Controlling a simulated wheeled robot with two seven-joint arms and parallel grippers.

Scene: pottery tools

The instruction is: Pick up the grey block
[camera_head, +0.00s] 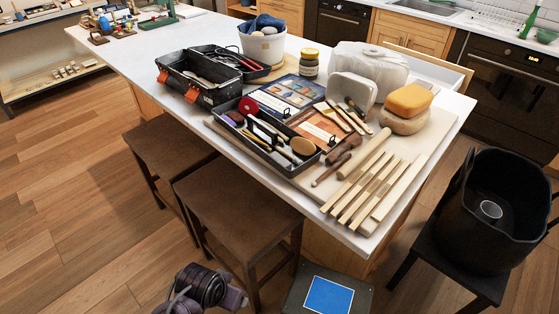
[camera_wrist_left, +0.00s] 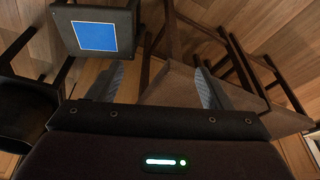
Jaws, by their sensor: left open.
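A pale grey block with rounded edges (camera_head: 352,90) stands on the counter toward the back right, in front of a clear plastic-wrapped bundle (camera_head: 372,64). It looks like the grey block, though its shade is close to white. My left gripper (camera_wrist_left: 160,78) is open and empty in the left wrist view, its two fingers wide apart above the stools and floor. In the head view only part of my left arm shows at the bottom edge, well below and left of the block, off the counter. The block is not in the wrist view. My right gripper is not in view.
Around the block are brushes (camera_head: 340,118), an orange sponge (camera_head: 409,99) on a beige lump, a jar (camera_head: 309,64) and books. Nearer lie a black tool tray (camera_head: 266,136) and wooden sticks (camera_head: 368,190). Brown stools (camera_head: 238,207) and a black bucket (camera_head: 500,200) flank the counter.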

